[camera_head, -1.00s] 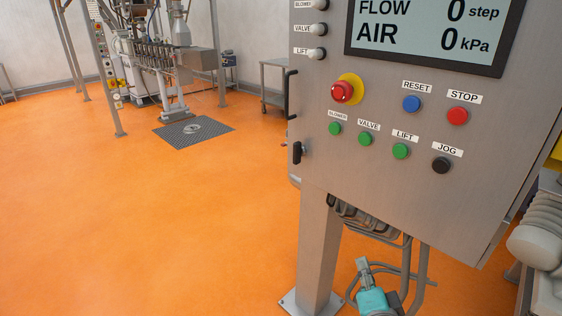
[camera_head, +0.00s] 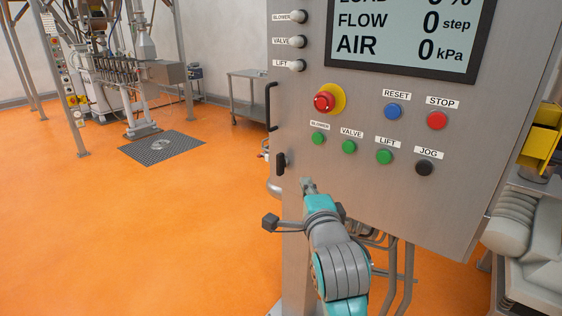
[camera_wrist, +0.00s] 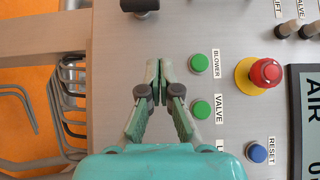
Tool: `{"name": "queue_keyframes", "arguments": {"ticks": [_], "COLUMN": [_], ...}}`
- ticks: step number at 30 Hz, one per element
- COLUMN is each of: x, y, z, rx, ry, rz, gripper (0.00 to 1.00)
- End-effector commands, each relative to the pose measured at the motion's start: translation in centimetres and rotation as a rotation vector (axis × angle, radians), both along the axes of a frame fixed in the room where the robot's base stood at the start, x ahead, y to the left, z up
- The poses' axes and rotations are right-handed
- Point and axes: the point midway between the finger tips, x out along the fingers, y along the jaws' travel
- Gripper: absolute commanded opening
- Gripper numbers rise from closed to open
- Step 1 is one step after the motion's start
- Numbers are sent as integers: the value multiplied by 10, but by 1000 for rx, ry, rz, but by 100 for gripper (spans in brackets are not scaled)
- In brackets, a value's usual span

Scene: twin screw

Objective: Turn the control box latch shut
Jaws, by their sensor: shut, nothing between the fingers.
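The control box (camera_head: 345,195) is a grey metal cabinet. Its latch (camera_head: 281,164) is a small black handle at the box's lower left edge, standing upright in the head view. In the wrist view the latch (camera_wrist: 139,5) is at the top edge, partly cut off. My gripper (camera_head: 307,185) is shut and empty, in front of the box face, right of and slightly below the latch. In the wrist view its fingertips (camera_wrist: 160,66) meet below the latch, beside the green buttons. I see no contact with the latch.
A red emergency knob (camera_head: 325,102), green buttons (camera_head: 349,146) and a black JOG button (camera_head: 424,168) are close by on the box face. A black pull handle (camera_head: 270,107) is above the latch. The orange floor (camera_head: 130,235) to the left is clear.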

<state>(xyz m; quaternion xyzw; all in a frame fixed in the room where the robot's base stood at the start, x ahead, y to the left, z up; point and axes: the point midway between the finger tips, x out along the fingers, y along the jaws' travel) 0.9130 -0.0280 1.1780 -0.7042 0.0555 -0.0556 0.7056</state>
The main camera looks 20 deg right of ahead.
Motion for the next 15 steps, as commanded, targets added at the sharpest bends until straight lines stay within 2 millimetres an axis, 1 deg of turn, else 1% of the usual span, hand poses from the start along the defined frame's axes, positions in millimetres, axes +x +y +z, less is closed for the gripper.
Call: {"name": "queue_keyframes", "arguments": {"ticks": [8, 11, 15], "x": [2, 10, 30], "y": [0, -2, -5], "z": [0, -1, 0], "rx": [-2, -2, -2], "ry": [0, 1, 0], "rz": [0, 0, -1], "gripper": [0, 0, 0]}}
